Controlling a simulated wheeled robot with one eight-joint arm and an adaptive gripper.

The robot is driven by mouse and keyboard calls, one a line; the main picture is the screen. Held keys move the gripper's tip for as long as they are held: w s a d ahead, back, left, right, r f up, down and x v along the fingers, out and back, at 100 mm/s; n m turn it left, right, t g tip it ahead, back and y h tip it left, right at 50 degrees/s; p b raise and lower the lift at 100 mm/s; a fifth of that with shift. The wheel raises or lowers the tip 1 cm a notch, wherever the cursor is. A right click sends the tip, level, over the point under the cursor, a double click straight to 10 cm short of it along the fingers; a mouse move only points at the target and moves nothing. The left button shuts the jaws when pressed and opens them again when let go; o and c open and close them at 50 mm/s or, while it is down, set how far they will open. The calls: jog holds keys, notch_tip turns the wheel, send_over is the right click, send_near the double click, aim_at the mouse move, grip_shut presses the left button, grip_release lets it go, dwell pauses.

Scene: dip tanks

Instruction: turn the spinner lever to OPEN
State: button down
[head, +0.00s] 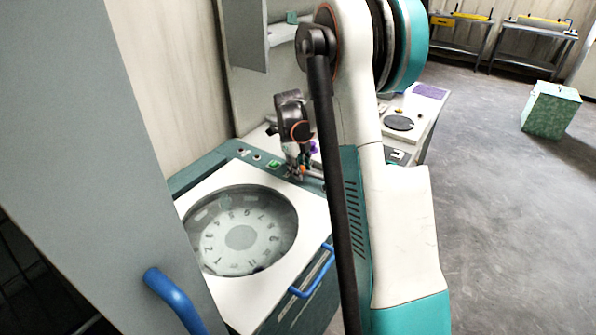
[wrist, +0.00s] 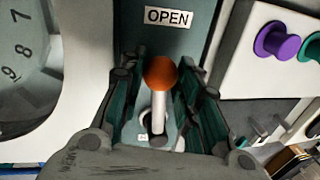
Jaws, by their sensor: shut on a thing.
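The spinner lever shows in the wrist view as a white rod with an orange ball knob (wrist: 160,73) at its end. The OPEN label (wrist: 168,17) is on the teal panel, just above the knob in the picture and apart from it. My gripper (wrist: 160,82) has one finger on each side of the lever and is shut on it. In the head view my gripper (head: 299,165) is at the back right of the spinner, with a bit of orange at its tips. The spinner (head: 303,222) has a white top with a round clear window over a numbered disc.
A blue handle (head: 312,272) is on the spinner's front. A grey panel (head: 75,130) with another blue handle stands at the left. A purple knob (wrist: 278,42) and a green knob are right of the lever. Open floor (head: 480,200) lies at the right.

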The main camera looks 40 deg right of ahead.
jog(key=shift+w+d+m, duration=0.15)
jog(key=shift+d+m, duration=0.4)
jog(key=shift+m, duration=0.15)
jog(key=c, duration=1.2)
grip_release()
notch_tip(320, 180, up, 12)
jog(key=a, duration=0.2)
jog(key=shift+a+f, duration=0.15)
